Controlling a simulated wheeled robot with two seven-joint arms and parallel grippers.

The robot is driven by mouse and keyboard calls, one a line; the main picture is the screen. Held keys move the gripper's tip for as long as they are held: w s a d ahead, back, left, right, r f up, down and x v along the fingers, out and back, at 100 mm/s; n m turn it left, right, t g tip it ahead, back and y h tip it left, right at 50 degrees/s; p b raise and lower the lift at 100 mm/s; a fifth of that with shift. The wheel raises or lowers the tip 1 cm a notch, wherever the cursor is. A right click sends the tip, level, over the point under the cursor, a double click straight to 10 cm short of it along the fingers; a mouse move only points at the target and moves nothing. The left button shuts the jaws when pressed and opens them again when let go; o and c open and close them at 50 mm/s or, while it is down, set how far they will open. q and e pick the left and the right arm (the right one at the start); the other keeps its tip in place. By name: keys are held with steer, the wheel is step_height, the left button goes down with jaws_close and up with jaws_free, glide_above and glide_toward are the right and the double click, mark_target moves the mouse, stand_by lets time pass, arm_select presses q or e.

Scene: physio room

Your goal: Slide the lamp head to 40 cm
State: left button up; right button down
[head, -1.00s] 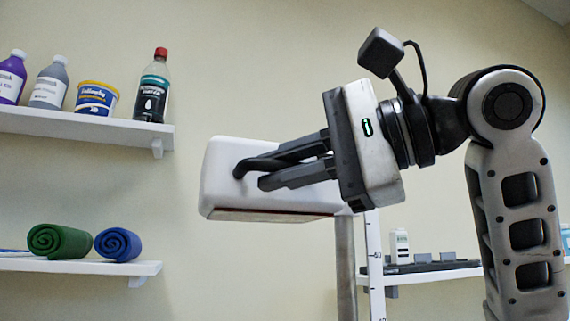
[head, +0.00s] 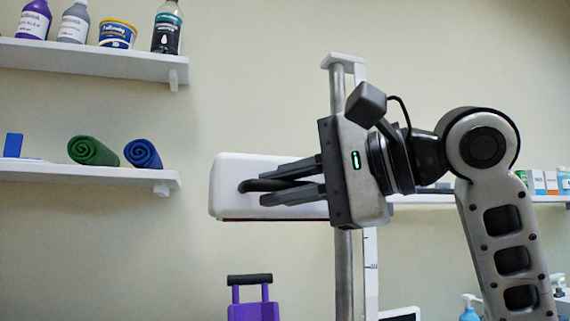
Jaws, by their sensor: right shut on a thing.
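The white lamp head (head: 232,200) sits at the middle of the head view, on a grey upright post (head: 344,275). A dark curved handle (head: 262,185) sticks out of its front. My right gripper (head: 272,191) comes in from the right and is shut on that handle. A white scale strip (head: 371,270) with marks runs beside the post; the number on it is too small to read surely. The gripper hides the place where the head meets the post. My left gripper is not in view.
A high shelf (head: 80,62) with bottles and a tub is at upper left. A lower shelf (head: 60,175) holds a green roll (head: 93,151) and a blue roll (head: 143,154). A purple case (head: 252,310) stands below the lamp head. The wall between is clear.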

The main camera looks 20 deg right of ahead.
mark_target(286, 214)
steer(key=shift+f+b, duration=0.6)
steer(key=shift+f, duration=1)
steer(key=c, duration=1.5)
jaws_free()
steer(key=shift+o, duration=0.2)
steer(key=shift+s+d+r, duration=0.1)
steer(key=shift+d, duration=0.05)
steer(key=v, duration=1.5)
steer(key=shift+s+d+b, duration=0.2)
steer(key=shift+s+b, duration=0.1)
steer(key=shift+b, duration=0.15)
